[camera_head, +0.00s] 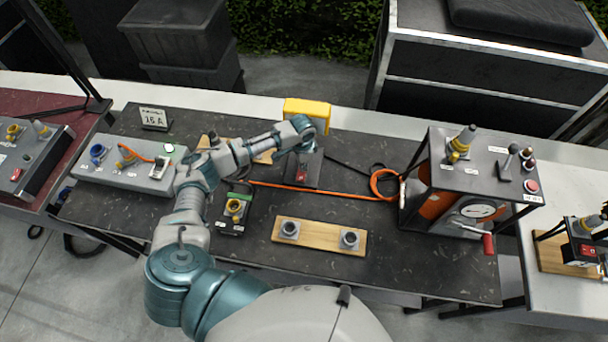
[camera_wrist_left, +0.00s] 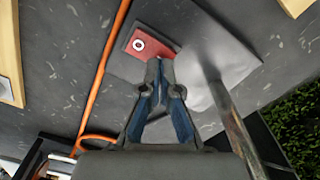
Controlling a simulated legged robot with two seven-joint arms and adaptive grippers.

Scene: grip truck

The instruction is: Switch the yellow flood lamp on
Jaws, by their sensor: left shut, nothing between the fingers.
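The yellow flood lamp (camera_head: 307,108) stands at the back middle of the dark table, partly hidden by my left arm. A red switch (camera_head: 301,176) sits on the dark base in front of it. In the left wrist view the red switch (camera_wrist_left: 143,43) shows a white ring mark. My left gripper (camera_head: 303,160) is over the base, pointing down beside the switch. In the wrist view its closed fingertips (camera_wrist_left: 157,62) overlap the switch's lower right edge; contact cannot be told. They hold nothing. The lamp's front is turned away, and I cannot tell whether it is lit. My right gripper is out of view.
An orange cable (camera_head: 330,193) runs along the table by the base to a framed panel (camera_head: 482,180) at right. A wooden board (camera_head: 320,237) with two round fittings lies in front. A grey socket box (camera_head: 125,165) is at left. Bare table lies right of the board.

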